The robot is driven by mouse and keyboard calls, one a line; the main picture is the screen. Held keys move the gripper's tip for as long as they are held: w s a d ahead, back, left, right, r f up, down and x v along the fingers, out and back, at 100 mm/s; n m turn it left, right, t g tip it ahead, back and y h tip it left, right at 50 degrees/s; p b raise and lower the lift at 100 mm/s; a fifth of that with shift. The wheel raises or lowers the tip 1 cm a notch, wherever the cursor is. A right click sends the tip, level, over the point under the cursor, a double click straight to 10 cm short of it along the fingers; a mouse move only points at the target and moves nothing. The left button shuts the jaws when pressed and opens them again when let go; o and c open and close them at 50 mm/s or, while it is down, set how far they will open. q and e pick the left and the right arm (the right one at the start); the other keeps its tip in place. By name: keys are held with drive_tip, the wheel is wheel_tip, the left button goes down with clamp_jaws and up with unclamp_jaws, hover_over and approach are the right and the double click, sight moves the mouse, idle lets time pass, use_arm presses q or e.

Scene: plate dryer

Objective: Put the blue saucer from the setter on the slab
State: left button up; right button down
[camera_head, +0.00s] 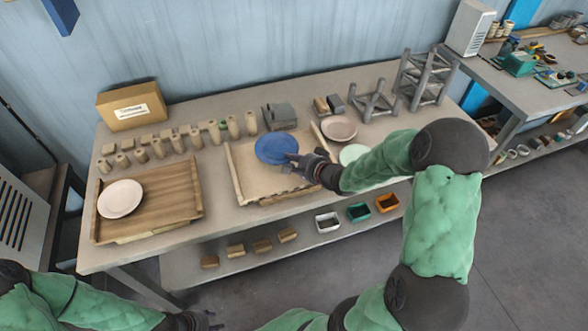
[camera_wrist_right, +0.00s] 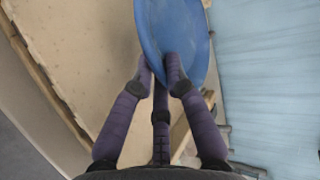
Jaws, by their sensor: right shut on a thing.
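The blue saucer (camera_head: 272,147) is over the pale slab-like board (camera_head: 245,178) in the middle of the bench. My right gripper (camera_head: 293,160) is shut on the saucer's near right rim. In the right wrist view the fingers (camera_wrist_right: 160,72) pinch the edge of the blue saucer (camera_wrist_right: 170,28), with the pale board (camera_wrist_right: 75,50) behind it. The saucer looks tilted to the board there; I cannot tell whether it touches. My left gripper (camera_head: 200,321) is at the bottom edge, away from the bench, its fingers too small to read. I cannot tell which thing is the setter.
A wooden tray (camera_head: 165,195) with a white plate (camera_head: 120,198) lies at left. A pinkish plate (camera_head: 339,128) and a pale green plate (camera_head: 353,154) lie right of the board. Several small cylinders, a cardboard box (camera_head: 132,106) and grey racks (camera_head: 425,78) stand along the back.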

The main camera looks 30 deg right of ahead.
drive_tip(key=shift+d+f, duration=0.3)
drive_tip(key=f, duration=0.1)
drive_tip(key=f+b, duration=0.2)
drive_tip(key=shift+w+d+f, duration=0.15)
drive_tip(key=shift+d+f, duration=0.1)
drive_tip(key=shift+f, duration=0.15)
drive_tip(key=shift+r, duration=0.15)
drive_tip(key=c, duration=1.5)
unclamp_jaws()
drive_tip(key=shift+f, duration=0.2)
